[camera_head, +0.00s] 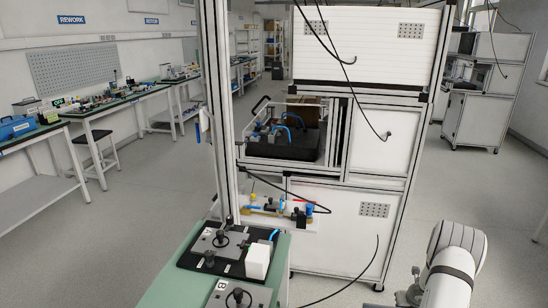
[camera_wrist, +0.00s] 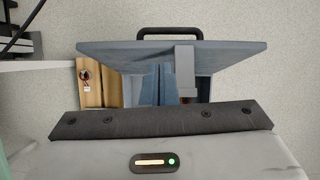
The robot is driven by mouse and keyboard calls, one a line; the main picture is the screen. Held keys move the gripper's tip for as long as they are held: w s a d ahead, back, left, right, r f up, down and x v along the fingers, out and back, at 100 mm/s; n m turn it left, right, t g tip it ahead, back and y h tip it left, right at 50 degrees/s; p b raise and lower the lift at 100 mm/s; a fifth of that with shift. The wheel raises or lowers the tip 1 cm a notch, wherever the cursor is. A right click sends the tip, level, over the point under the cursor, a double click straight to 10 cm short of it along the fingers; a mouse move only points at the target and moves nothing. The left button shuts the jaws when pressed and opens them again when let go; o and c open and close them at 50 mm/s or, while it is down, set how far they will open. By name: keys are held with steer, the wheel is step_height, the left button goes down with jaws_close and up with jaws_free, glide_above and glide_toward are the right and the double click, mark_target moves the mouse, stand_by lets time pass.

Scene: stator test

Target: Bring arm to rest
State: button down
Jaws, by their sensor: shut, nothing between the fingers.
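My arm (camera_head: 455,265) shows at the lower right of the head view as a thick white link with a dark band. It stands over open floor, to the right of the white cabinet, with a visible gap between them. The wrist view looks down past a pale grey housing with a lit yellow bar and a green light. Nothing held shows there.
The tall white test cabinet (camera_head: 335,225) stands in the middle. A green-topped bench (camera_head: 165,285) with dark fixtures is at the front. The wrist view shows a blue-grey plate (camera_wrist: 120,52) with a black handle, and brown pieces (camera_wrist: 92,92) beside it. Floor lies left of the bench.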

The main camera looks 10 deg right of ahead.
steer(key=w+a+r+n+t+y, duration=0.1)
steer(key=w+a+r+n+y, duration=0.1)
steer(key=a+r+n, duration=0.95)
steer(key=w+a+r+n+y, duration=0.15)
steer(key=a+r+n, duration=0.25)
steer(key=a+r, duration=0.85)
steer(key=s+a+r+n+g+p, duration=0.1)
steer(key=s+a+r+n, duration=0.65)
steer(key=r, duration=0.25)
steer(key=s+a+r+n+g+p, duration=0.1)
steer(key=s+a+r+n, duration=0.55)
steer(key=s+r, duration=0.2)
steer(key=s+a+r+n+h, duration=0.1)
steer(key=s+n, duration=0.3)
steer(key=s, duration=0.3)
steer(key=s+a+r+n+g+h, duration=0.1)
steer(key=s+r+n, duration=0.1)
steer(key=s+n, duration=0.3)
steer(key=shift+s+r+p, duration=0.25)
steer(key=shift+s+p, duration=0.05)
steer(key=shift+s, duration=0.95)
steer(key=shift+a, duration=0.1)
